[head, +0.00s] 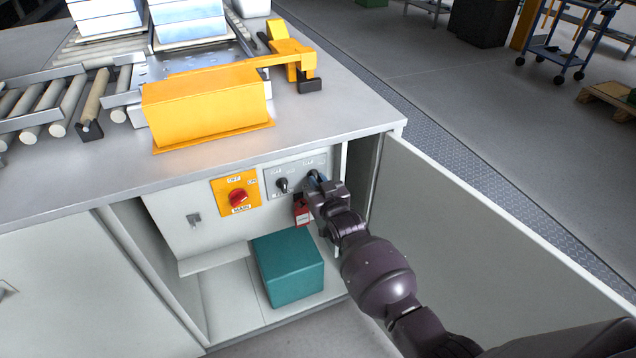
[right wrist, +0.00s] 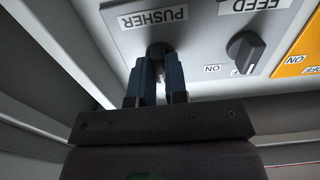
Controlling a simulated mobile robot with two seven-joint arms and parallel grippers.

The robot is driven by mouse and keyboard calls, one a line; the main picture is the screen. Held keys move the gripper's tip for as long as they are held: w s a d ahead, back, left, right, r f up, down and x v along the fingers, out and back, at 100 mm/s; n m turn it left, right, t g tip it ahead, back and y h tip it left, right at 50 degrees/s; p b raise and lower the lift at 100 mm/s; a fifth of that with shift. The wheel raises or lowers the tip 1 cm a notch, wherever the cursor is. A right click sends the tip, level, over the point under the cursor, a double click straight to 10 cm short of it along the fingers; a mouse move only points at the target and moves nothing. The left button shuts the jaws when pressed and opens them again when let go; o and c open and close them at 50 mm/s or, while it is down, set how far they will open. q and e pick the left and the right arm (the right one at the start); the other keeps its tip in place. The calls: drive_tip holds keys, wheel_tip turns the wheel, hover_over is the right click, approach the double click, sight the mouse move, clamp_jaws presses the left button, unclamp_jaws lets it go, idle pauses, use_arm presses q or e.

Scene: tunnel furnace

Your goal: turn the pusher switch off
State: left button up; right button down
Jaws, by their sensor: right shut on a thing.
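The pusher switch (right wrist: 157,48) is a dark rotary knob on a light grey panel, beside its PUSHER label (right wrist: 153,19) in the right wrist view. My right gripper (right wrist: 160,70) is shut on it, one blue-grey finger on each side. In the head view my right gripper (head: 315,182) reaches the right end of the switch panel (head: 271,188) and hides the pusher switch. The fingers cover the knob's markings, so I cannot tell its setting. My left gripper is not in view.
The black feed switch (head: 282,184) is left of my gripper, then the red main switch (head: 238,197) on yellow. A red padlock-like tag (head: 301,213) hangs below. A teal box (head: 288,270) stands on the cabinet floor. The open cabinet door (head: 480,250) bounds my arm's right side.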

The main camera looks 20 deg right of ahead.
drive_tip(key=c, duration=1.1)
unclamp_jaws()
drive_tip(key=shift+c, duration=0.2)
drive_tip(key=s+p, duration=0.2)
drive_tip(key=s, duration=0.9)
drive_tip(key=shift+d+p, duration=0.2)
drive_tip(key=shift+p, duration=0.2)
drive_tip(key=shift+w, duration=0.1)
drive_tip(key=shift+f, duration=0.15)
